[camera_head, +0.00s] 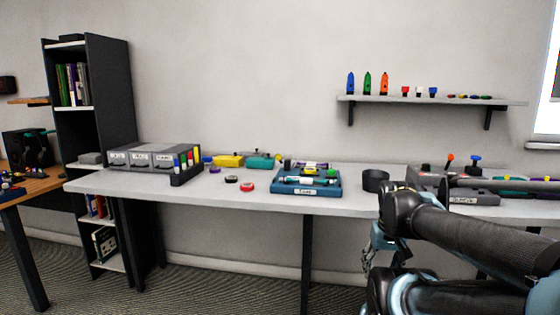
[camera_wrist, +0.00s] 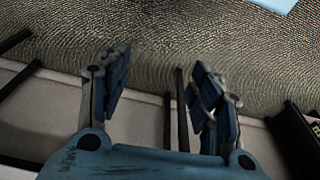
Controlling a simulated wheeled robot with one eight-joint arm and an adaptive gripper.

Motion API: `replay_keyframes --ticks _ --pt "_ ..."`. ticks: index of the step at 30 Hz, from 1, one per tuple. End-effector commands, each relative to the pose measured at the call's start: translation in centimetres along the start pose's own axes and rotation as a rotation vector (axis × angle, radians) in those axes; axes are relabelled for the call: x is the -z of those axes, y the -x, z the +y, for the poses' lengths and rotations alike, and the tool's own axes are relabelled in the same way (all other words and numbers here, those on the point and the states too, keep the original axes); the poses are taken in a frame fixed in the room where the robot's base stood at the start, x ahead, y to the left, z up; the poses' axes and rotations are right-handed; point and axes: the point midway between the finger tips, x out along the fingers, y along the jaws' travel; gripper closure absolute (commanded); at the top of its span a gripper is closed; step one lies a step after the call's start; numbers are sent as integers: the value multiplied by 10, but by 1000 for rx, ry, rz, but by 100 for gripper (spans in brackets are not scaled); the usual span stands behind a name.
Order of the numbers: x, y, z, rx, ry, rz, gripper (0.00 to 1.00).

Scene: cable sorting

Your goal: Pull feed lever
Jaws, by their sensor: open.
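A grey device (camera_head: 428,180) stands at the right of the white table (camera_head: 240,195). An upright part with an orange-red top (camera_head: 450,158) and one with a blue top (camera_head: 475,160) rise from this area. I cannot tell which of them is the feed lever. My gripper (camera_head: 382,252) hangs in front of the table's front edge, below and to the left of the device and apart from it. The wrist view shows its two fingers (camera_wrist: 155,82) spread with nothing between them. My arm hides part of the table's right side.
A blue tray (camera_head: 330,191) with tools and a dark round cup (camera_head: 375,181) are left of the device. Grey labelled bins (camera_head: 140,158) stand at the table's left. A wall shelf (camera_head: 430,100) holds small bottles. Table legs (camera_head: 307,265) and floor lie below.

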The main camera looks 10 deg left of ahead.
Motion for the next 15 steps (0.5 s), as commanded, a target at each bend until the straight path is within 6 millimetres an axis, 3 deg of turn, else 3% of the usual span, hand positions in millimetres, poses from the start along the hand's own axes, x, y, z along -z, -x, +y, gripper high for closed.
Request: replay_keyframes --ticks 1,6,15 --pt "-6 6 0 -1 1 10 61" --pt "14 24 -2 -12 1 20 99" --pt "94 88 -14 -54 -5 65 100"
